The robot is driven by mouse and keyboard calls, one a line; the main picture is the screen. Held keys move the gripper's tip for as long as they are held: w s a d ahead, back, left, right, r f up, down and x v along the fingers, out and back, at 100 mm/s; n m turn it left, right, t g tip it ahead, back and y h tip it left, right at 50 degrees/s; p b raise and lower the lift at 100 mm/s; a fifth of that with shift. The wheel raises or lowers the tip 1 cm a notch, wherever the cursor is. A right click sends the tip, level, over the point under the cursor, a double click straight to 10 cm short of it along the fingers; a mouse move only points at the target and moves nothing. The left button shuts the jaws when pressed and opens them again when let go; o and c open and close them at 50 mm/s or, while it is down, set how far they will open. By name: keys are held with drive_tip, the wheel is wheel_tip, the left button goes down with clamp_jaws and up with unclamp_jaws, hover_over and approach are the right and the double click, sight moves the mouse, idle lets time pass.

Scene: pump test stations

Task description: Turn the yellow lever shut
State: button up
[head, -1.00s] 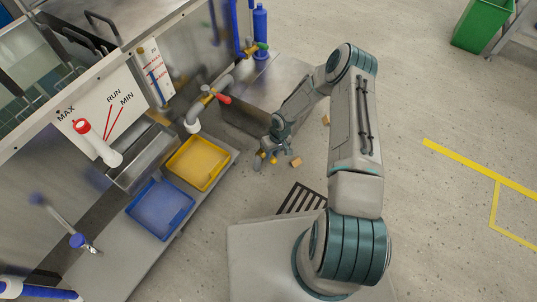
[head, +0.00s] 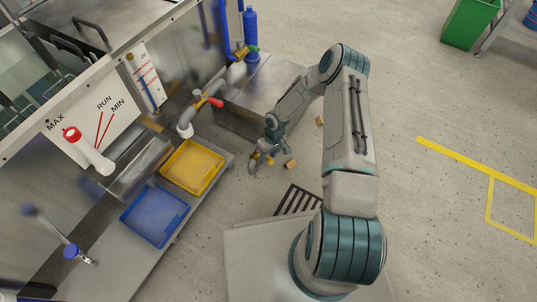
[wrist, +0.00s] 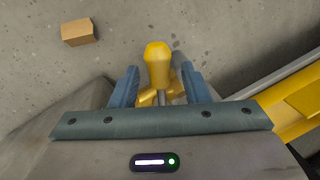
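The yellow lever (wrist: 158,68) stands between the two blue fingers of my gripper (wrist: 158,88) in the wrist view. A gap shows on each side of it, so the gripper is open around it.
A yellow tray (head: 176,181) and a blue tray (head: 136,232) lie on the bench to the left. A red-handled valve (head: 214,102) is behind. Wooden blocks (head: 291,164) lie on the floor close to the gripper. Open floor is at right.

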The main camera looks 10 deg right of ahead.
drive_tip(key=shift+r, duration=0.15)
wheel_tip(320, 180, up, 13)
drive_tip(key=w+d+p, duration=0.1)
drive_tip(key=d+p, duration=0.1)
drive_tip(key=p, duration=0.3)
drive_tip(key=shift+w+d+r, duration=0.15)
drive_tip(key=shift+d+r, duration=0.05)
